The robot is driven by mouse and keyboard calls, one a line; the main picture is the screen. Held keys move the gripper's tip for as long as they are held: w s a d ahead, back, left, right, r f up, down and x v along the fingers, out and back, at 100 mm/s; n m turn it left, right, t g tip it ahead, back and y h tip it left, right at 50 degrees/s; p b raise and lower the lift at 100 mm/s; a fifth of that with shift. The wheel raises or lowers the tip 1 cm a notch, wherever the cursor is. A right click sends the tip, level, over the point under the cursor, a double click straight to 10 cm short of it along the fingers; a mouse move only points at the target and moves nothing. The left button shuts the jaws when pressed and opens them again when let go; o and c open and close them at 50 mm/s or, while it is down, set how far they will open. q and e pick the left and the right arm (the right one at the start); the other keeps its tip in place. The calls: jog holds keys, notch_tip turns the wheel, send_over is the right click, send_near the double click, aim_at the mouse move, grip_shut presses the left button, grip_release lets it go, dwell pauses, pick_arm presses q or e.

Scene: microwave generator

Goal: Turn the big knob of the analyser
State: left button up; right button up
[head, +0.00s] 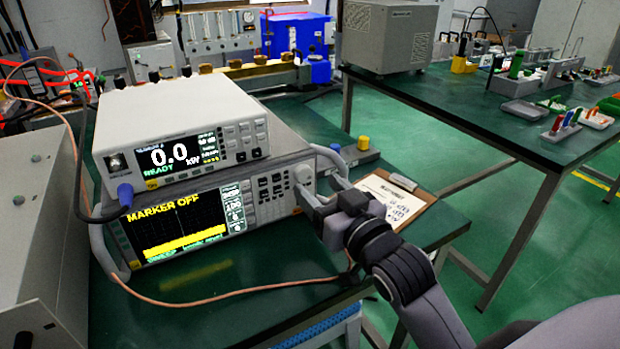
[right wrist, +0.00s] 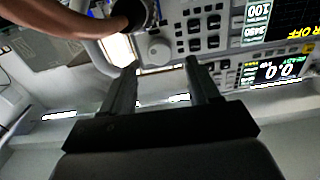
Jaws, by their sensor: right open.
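The analyser is the lower instrument on the bench, and its screen (head: 178,218) reads MARKER OFF. Its big knob (head: 303,173) is a pale round dial at the right end of the front panel. In the right wrist view, which is upside down, the knob (right wrist: 159,50) shows between and just beyond the fingertips. My right gripper (head: 308,201) is in front of the panel's right end, just below the knob in the picture. In the wrist view its two dark fingers (right wrist: 163,63) are apart with nothing between them. Contact with the knob cannot be told. My left gripper is not in view.
A white power unit (head: 180,122) reading 0.0 kW sits on the analyser. A copper-coloured cable (head: 235,295) runs along the bench front to near my right gripper. A clipboard (head: 385,200) lies to the right. The analyser's side handle (head: 332,160) is close to the knob.

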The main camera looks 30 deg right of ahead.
aim_at(305, 175)
jog(key=w, duration=0.3)
jog(key=shift+w, duration=0.45)
jog(key=c, duration=1)
jog(key=n+p, duration=0.2)
jog(key=shift+a+r+p, duration=0.1)
jog(key=shift+r+p, duration=0.15)
jog(key=shift+p, duration=0.15)
jog(key=shift+c, duration=0.2)
jog(key=shift+n+p, duration=0.35)
jog(key=shift+n, duration=0.35)
jog(key=shift+f+n+p, duration=0.25)
jog(key=shift+n+p, duration=0.1)
jog(key=shift+n, duration=0.05)
